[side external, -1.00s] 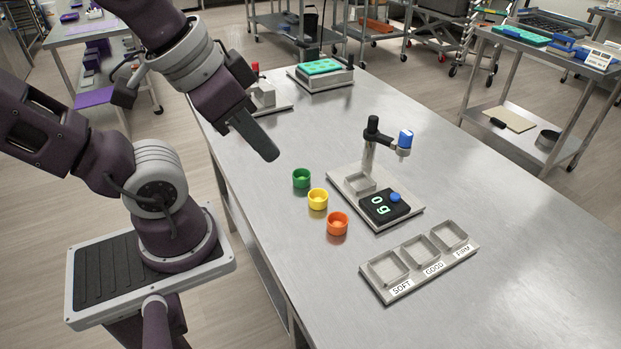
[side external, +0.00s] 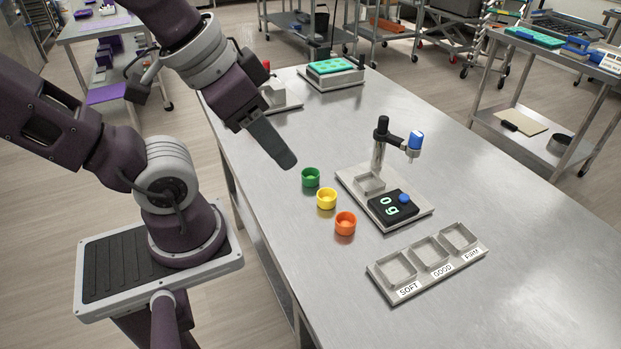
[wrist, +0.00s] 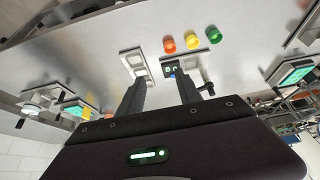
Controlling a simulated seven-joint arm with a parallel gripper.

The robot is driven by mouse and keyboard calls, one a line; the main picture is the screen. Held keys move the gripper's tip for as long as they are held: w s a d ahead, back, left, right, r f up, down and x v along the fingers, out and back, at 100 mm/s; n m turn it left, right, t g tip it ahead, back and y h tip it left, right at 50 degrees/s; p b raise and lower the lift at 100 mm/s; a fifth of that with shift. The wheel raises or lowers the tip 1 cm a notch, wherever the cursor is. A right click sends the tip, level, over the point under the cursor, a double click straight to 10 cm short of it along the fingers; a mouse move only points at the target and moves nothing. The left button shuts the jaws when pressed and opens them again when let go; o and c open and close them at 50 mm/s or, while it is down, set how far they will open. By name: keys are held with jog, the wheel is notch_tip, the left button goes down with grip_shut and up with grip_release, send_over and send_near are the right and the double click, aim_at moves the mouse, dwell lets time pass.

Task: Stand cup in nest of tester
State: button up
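Three small cups, green (side external: 311,177), yellow (side external: 327,198) and orange (side external: 345,223), stand upright in a row on the metal table. They also show at the top of the wrist view, with the orange one (wrist: 169,44) at left. The tester (side external: 415,212) stands right of them, with a square, empty-looking nest (side external: 369,184), a post with a blue-tipped arm and a black display with green digits. My gripper (side external: 286,161) is above the table, up and left of the green cup. In the wrist view its fingers (wrist: 160,82) are apart with nothing held.
A tray (side external: 425,262) with three square compartments labelled SOFT, GOOD and FIRM lies in front of the tester. A platform with a teal mould (side external: 335,67) and a grey device with a red knob (side external: 277,92) stand at the table's far end. The right side is clear.

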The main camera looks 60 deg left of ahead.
jog(key=o, duration=0.4)
jog(key=shift+o, duration=0.2)
jog(key=n+g, duration=0.6)
jog(key=n, duration=0.7)
send_over(311, 172)
jog(key=s+d, duration=0.1)
jog(key=d, duration=0.1)
notch_tip(311, 172, down, 19)
jog(key=shift+n, duration=0.3)
jog(key=f, duration=0.7)
jog(key=shift+a+f, duration=0.2)
jog(key=shift+f, duration=0.1)
